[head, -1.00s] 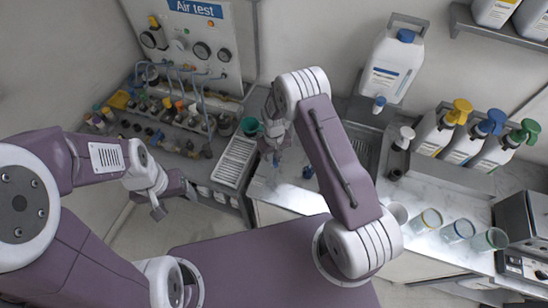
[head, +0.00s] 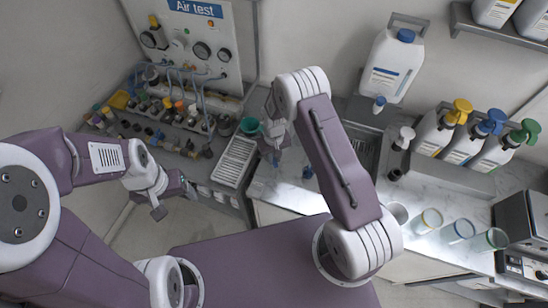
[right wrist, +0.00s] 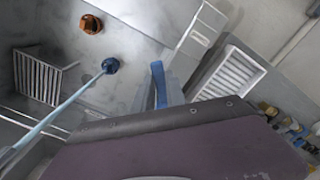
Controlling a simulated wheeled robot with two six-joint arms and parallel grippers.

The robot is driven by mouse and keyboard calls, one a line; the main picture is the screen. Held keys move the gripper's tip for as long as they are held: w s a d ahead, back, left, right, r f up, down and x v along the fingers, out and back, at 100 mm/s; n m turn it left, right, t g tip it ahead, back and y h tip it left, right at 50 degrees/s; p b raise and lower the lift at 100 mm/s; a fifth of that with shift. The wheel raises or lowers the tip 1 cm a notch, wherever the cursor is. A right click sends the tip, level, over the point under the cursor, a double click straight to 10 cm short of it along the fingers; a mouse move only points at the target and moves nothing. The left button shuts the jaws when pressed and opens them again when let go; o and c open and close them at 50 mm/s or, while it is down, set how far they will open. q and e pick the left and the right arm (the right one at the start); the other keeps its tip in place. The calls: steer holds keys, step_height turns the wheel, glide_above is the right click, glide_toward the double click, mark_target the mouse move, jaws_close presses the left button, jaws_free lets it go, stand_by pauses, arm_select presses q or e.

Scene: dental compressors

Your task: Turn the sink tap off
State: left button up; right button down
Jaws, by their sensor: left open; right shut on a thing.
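My right gripper (head: 275,157) is over the counter's left part in the head view, mostly behind its own arm. It is shut on a blue piece, which shows in the right wrist view (right wrist: 158,83) at the gripper's tip. I cannot tell for sure that this piece is the tap's handle. My left gripper (head: 172,197) is open and empty, off to the left above the floor.
A white slotted rack (head: 235,161) lies left of my right gripper, beside a green cup (head: 249,126). The air test panel (head: 190,40) is at the back left.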

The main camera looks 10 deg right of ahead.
steer(key=shift+w+a, duration=0.1)
steer(key=a+m+b, duration=0.1)
steer(key=m, duration=0.1)
steer(key=a+m+b, duration=0.1)
steer(key=m, duration=0.1)
steer(key=shift+w+b, duration=0.1)
steer(key=shift+b, duration=0.25)
steer(key=shift+w+a+r+m+b, duration=0.15)
steer(key=shift+a+m+b, duration=0.15)
steer(key=shift+m, duration=0.45)
steer(key=shift+w+a+f+m+b, duration=0.1)
steer(key=shift+a+m+b, duration=0.2)
steer(key=shift+m, duration=0.4)
steer(key=shift+w+a+r+m+b, duration=0.15)
steer(key=shift+a+m+b, duration=0.15)
steer(key=shift+m, duration=0.45)
steer(key=shift+a, duration=0.1)
steer(key=c, duration=1.4)
jaws_free()
steer(key=shift+o, duration=0.2)
steer(key=shift+f, duration=0.1)
